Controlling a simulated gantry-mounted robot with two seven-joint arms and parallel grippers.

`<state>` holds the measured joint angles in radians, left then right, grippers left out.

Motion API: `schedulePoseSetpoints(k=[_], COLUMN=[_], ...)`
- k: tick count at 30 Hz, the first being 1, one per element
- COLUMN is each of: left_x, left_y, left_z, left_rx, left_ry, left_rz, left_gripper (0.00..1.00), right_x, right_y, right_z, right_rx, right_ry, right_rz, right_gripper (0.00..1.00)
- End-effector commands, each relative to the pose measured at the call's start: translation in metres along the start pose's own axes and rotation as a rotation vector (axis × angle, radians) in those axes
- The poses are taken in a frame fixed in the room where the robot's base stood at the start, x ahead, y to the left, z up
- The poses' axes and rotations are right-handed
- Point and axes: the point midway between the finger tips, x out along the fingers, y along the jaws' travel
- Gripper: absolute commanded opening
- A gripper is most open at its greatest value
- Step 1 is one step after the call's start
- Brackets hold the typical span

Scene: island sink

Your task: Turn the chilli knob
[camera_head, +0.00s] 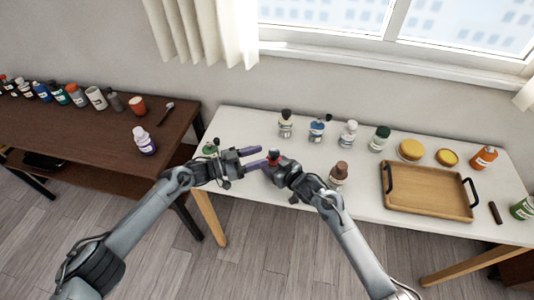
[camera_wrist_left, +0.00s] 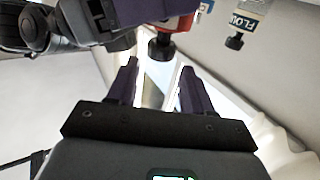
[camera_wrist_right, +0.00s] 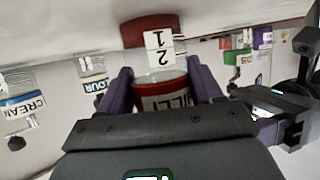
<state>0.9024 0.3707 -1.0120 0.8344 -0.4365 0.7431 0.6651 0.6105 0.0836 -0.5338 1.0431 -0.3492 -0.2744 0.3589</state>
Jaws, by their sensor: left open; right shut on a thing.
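The chilli dispenser (camera_wrist_right: 168,92) has a red lid, a clear band with a number label and a red lower part lettered "ILLI", partly cut off. My right gripper (camera_head: 275,161) is shut on it, with one purple finger on each side. In the head view, only a little red of the dispenser (camera_head: 273,154) shows between the grippers. The left wrist view shows its black knob (camera_wrist_left: 161,48) on the red body. My left gripper (camera_head: 259,156) is open and empty, its fingers pointing at the dispenser. The knob appears just beyond the left fingertips; contact is not visible.
Several dispensers, including a blue one (camera_head: 317,130) and a dark-green-capped one (camera_head: 379,139), stand at the back of the white table. A brown-capped jar (camera_head: 339,174) is close to my right arm. A wooden tray (camera_head: 428,207) lies to the right. A green-marked jar (camera_head: 210,148) is behind my left wrist.

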Motion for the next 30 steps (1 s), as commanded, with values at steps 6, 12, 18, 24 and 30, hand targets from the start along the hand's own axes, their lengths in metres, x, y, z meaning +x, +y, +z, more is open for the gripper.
schedulePoseSetpoints(k=[6,12,18,24,30], left_x=[0.027,0.036,0.037,0.037,0.037], left_y=[0.0,0.0,0.0,0.0,0.0], left_z=[0.0,0.0,0.0,0.0,0.0], left_rx=[0.0,0.002,0.001,0.001,0.001], left_ry=[0.0,0.0,0.0,-0.001,-0.001], left_rz=[0.0,0.0,0.0,0.0,0.0], left_gripper=[0.51,0.51,0.51,0.34,0.09], right_x=[0.0,0.0,0.0,0.0,0.0], right_y=[0.0,0.0,0.0,0.0,0.0], right_z=[0.0,0.0,0.0,0.0,0.0], right_rx=[0.0,0.0,0.0,0.0,0.0], right_ry=[0.0,0.0,0.0,0.0,0.0], right_rz=[0.001,0.001,0.0,0.0,0.0], right_gripper=[0.31,0.31,0.31,0.31,0.31])
